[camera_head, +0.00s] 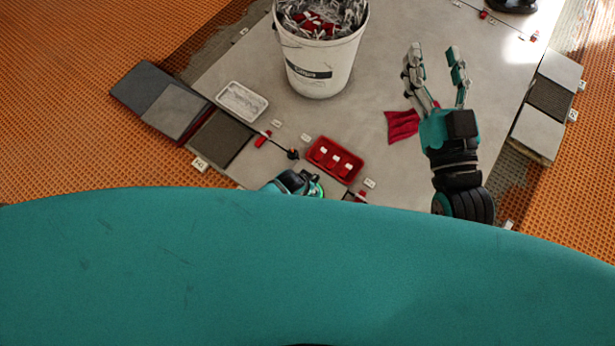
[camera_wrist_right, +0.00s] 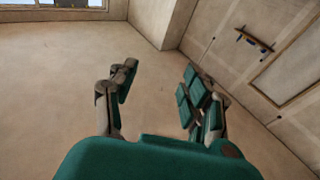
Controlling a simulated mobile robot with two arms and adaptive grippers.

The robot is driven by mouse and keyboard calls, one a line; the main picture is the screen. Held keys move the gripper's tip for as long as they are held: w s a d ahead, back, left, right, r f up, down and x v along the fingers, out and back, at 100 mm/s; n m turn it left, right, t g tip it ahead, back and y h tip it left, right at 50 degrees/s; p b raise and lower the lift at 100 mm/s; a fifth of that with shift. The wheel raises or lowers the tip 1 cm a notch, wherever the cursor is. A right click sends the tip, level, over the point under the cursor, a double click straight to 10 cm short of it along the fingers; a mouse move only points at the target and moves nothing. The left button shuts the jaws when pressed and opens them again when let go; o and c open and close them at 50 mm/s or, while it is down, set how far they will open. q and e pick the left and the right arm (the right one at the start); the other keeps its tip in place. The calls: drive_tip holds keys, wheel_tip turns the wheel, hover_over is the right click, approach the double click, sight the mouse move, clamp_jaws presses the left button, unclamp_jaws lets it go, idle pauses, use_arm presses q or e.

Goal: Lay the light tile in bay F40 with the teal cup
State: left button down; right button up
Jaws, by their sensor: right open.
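A mid-grey tile (camera_head: 176,110) lies on a darker one (camera_head: 148,82) at the left. Two light tiles (camera_head: 560,66) (camera_head: 537,132) lie at the right floor edge with a dark bay or tile (camera_head: 550,98) between them. Small white labels (camera_head: 200,164) are too small to read, so I cannot tell which bay is F40. My right gripper (camera_head: 435,65) is open and empty above the grey floor; its spread fingers show in the right wrist view (camera_wrist_right: 155,90). A teal and black part with a green ring (camera_head: 294,184) shows behind my body; I cannot tell whether it is my left gripper or the teal cup.
A white bucket (camera_head: 320,65) full of grey and red pieces stands at the back middle. A red tray (camera_head: 334,160), a white tray (camera_head: 242,101), a red-and-black tool (camera_head: 272,140) and a red cloth (camera_head: 401,126) lie nearby. My teal body hides the front.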

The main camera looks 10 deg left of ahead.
use_arm(q)
drive_tip(key=shift+w+d+f, duration=0.1)
drive_tip(key=shift+w+f, duration=0.05)
drive_tip(key=shift+f, duration=0.05)
drive_tip(key=shift+f+b, duration=0.2)
drive_tip(key=shift+b, duration=0.25)
use_arm(e)
drive_tip(key=shift+s+a+r+t+y, duration=0.1)
drive_tip(key=shift+s+r+t+y, duration=0.3)
drive_tip(key=shift+r, duration=0.45)
drive_tip(key=shift+s+a+r+t+y, duration=0.1)
drive_tip(key=shift+s+r+t, duration=0.05)
drive_tip(key=shift+r+t, duration=0.6)
drive_tip(key=shift+s+r, duration=0.1)
drive_tip(key=shift+r, duration=0.2)
use_arm(q)
drive_tip(key=shift+f+b, duration=0.3)
drive_tip(key=shift+f, duration=0.05)
use_arm(e)
drive_tip(key=shift+s+r+t, duration=0.25)
drive_tip(key=shift+r+t, duration=0.15)
drive_tip(key=shift+r, duration=0.1)
drive_tip(key=shift+s+r+t, duration=0.25)
drive_tip(key=shift+r+t, duration=0.1)
drive_tip(key=shift+r, duration=0.1)
